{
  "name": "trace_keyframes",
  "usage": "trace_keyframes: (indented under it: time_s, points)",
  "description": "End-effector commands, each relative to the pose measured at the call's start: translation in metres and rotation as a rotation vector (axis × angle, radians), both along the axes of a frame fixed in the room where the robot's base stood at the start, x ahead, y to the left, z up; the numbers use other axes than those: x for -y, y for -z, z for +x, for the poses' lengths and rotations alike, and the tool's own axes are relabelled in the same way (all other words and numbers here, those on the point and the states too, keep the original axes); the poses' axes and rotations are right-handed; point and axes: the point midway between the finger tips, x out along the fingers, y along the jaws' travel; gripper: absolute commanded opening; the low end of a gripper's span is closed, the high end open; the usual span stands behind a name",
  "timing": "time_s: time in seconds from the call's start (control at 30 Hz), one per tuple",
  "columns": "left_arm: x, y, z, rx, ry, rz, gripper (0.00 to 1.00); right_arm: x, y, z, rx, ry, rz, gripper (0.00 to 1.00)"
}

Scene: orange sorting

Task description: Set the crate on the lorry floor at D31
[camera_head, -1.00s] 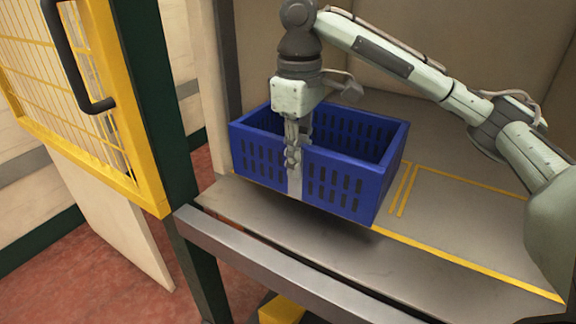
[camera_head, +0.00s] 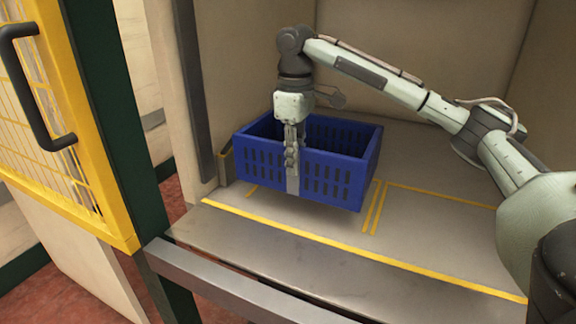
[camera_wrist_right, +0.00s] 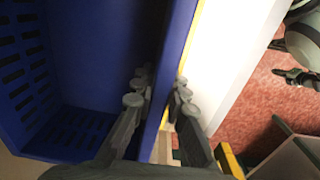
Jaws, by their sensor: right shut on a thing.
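The blue slotted crate (camera_head: 335,180) is upright over the lorry floor (camera_head: 430,222), inside the front yellow line and left of the double yellow divider. I cannot tell whether its base touches the floor. No D31 label is readable. My right gripper (camera_head: 292,165) is shut on the crate's near wall, one finger inside and one outside. In the right wrist view its fingers (camera_wrist_right: 158,100) pinch that wall, and the visible part of the crate (camera_wrist_right: 75,75) is empty. At that view's right edge a dark part, perhaps my left gripper (camera_wrist_right: 297,77), is too small to read.
The lorry's left side wall and a low block (camera_head: 226,166) stand close to the crate's left end. A grey metal rail (camera_head: 240,290) runs along the front. A yellow mesh gate (camera_head: 75,150) stands at left. Floor right of the divider is clear.

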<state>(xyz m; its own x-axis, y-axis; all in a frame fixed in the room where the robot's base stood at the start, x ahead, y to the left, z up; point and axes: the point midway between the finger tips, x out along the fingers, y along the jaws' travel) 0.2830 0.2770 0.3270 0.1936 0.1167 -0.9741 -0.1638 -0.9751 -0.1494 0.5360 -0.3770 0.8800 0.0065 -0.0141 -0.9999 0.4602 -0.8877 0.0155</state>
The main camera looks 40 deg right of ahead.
Motion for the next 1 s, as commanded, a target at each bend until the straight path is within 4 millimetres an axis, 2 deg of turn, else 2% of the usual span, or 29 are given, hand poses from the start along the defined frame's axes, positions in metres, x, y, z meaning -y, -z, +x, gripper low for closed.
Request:
trace_keyframes:
  time_s: [0.07, 0.6, 0.8, 1.0]
  points:
    - [0.0, 0.0, 0.0, -0.001, 0.0, 0.0, 0.0, 0.009, 0.0, 0.004, 0.003, 0.004, -0.001, 0.0]
    - [0.0, -0.003, 0.009, 0.012, 0.0, 0.0, 0.0, 0.052, 0.041, 0.027, 0.002, 0.004, -0.001, 0.0]
    - [0.0, -0.004, 0.012, 0.016, 0.0, 0.0, 0.0, 0.05, 0.064, 0.026, 0.001, 0.0, 0.0, 0.0]
    - [0.0, -0.003, 0.01, 0.013, -0.001, 0.0, 0.0, 0.05, 0.079, 0.026, 0.002, 0.0, -0.001, 0.0]
